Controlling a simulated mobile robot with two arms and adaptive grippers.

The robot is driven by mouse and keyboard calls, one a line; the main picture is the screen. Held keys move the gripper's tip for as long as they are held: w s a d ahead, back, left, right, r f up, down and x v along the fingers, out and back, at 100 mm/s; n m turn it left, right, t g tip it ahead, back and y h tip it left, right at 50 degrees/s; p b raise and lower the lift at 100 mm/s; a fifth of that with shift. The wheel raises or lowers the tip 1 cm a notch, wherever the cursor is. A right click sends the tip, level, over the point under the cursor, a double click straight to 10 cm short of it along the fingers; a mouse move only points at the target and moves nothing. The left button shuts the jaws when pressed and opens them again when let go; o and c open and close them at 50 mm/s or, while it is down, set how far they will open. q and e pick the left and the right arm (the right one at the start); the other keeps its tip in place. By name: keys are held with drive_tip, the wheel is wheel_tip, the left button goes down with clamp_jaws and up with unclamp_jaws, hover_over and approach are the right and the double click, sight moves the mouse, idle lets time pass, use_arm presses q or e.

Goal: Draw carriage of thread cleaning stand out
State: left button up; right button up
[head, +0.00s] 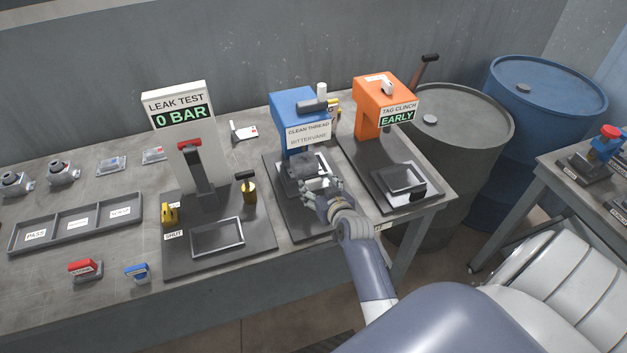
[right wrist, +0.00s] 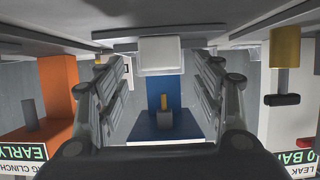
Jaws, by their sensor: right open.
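The thread cleaning stand (head: 296,108) is a blue housing with a sign reading CLEAN THREAD, on a dark base plate on the bench. A dark grey block (head: 304,166), which looks like its carriage, sits low in front of the housing. My right gripper (head: 320,187) is at the front of this block, open. In the right wrist view, which is upside down, its fingers (right wrist: 156,78) spread on both sides of a pale block (right wrist: 160,52), with the blue housing (right wrist: 160,95) behind. I cannot tell whether they touch it. The gripper partly hides the carriage front. My left gripper is not in view.
The orange tag clinch stand (head: 382,100), reading EARLY, is close on the right with a tray (head: 402,180). The leak test stand (head: 180,105), reading 0 BAR, is on the left. A partitioned tray (head: 75,222) lies far left. Drums (head: 450,115) stand beyond the bench's right end.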

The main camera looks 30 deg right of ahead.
sight(314, 182)
drive_tip(key=shift+x, duration=2.3)
